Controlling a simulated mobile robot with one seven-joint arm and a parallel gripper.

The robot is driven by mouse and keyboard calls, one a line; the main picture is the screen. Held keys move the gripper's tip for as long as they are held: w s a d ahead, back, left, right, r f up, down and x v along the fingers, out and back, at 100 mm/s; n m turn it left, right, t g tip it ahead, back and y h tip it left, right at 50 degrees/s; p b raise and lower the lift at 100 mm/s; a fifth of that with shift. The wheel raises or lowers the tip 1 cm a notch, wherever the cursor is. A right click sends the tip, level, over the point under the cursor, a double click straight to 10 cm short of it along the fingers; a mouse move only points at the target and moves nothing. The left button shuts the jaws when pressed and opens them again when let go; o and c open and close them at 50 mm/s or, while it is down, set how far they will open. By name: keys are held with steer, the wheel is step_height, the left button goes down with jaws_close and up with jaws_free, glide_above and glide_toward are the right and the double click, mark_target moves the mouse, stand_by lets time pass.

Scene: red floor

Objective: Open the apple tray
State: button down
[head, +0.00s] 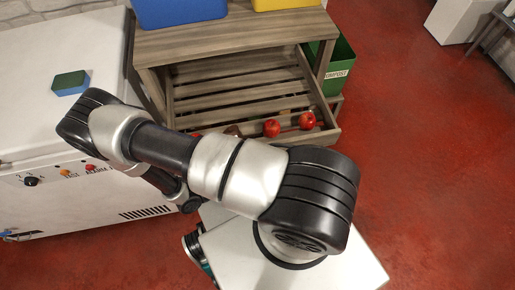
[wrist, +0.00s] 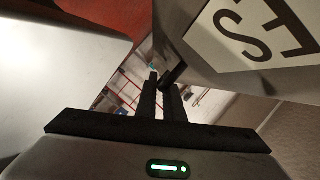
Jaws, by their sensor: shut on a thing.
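The apple tray (head: 320,97) is a slatted wooden drawer, pulled well out of the wooden stand. Two red apples (head: 271,128) (head: 307,120) lie near its front edge, and more red shows beside my arm. My arm hides part of the tray's front and my gripper in the head view. In the wrist view a grey panel bears a white label (wrist: 250,30) with the letters "ES", seemingly the tray's front. My gripper (wrist: 165,82) has its black fingers close together, shut on a small dark piece by that panel, seemingly the tray's handle.
A white chest with knobs (head: 60,150) stands close on the left, with a blue-green sponge (head: 70,83) on top. Blue (head: 180,10) and yellow (head: 290,3) bins sit on the stand. A green compost bin (head: 338,72) stands at its right. Red floor is free on the right.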

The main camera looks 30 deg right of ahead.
steer(key=shift+s+a, duration=0.25)
steer(key=shift+s, duration=0.45)
steer(key=c, duration=2.2)
jaws_free()
steer(key=shift+o, duration=0.2)
steer(key=shift+a, duration=0.1)
steer(key=w+v, duration=0.1)
steer(key=v, duration=1.6)
steer(key=shift+s, duration=0.5)
steer(key=shift+a+r, duration=0.1)
